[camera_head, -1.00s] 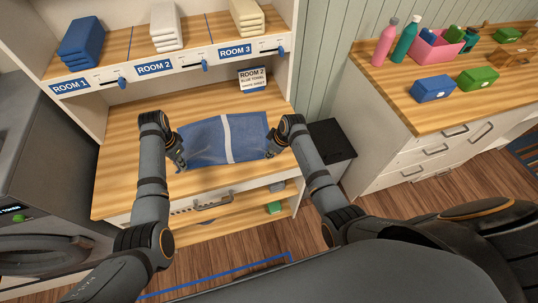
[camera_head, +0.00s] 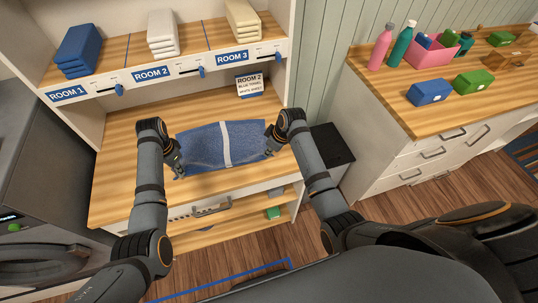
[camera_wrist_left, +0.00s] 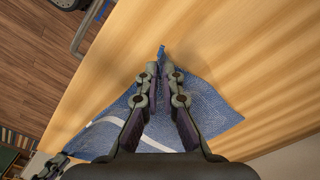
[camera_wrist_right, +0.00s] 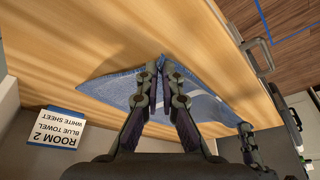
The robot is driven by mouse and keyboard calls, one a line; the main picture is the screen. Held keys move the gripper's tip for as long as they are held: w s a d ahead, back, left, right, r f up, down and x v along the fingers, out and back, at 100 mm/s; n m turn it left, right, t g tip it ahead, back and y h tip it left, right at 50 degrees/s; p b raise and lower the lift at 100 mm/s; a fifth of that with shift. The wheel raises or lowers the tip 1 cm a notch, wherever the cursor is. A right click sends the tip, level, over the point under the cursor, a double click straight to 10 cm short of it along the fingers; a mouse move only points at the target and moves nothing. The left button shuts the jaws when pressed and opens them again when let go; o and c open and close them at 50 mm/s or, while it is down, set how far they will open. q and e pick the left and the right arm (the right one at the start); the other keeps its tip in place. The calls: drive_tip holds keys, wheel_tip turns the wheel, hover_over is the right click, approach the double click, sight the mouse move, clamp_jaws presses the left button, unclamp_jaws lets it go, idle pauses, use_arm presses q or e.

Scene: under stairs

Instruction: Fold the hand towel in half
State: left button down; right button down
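The blue hand towel (camera_head: 202,146) with a white stripe lies across the wooden counter, its near side sagging between my grippers. My left gripper (camera_head: 177,172) is at its near-left corner; in the left wrist view the fingers (camera_wrist_left: 158,68) are closed together with a bit of blue towel (camera_wrist_left: 205,108) between the tips. My right gripper (camera_head: 271,152) is at its right corner; in the right wrist view the fingers (camera_wrist_right: 160,66) are closed on the towel's corner (camera_wrist_right: 110,88). The towel's middle looks raised or bunched, and whether its corners touch the counter is unclear.
A sign (camera_head: 250,85) reading Room 2, blue towel, white sheet stands at the counter's back right. Shelves above hold folded blue towels (camera_head: 78,50), white ones (camera_head: 162,32) and cream ones (camera_head: 242,18). The counter (camera_head: 120,185) is clear left of the towel.

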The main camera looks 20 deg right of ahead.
idle(0.3)
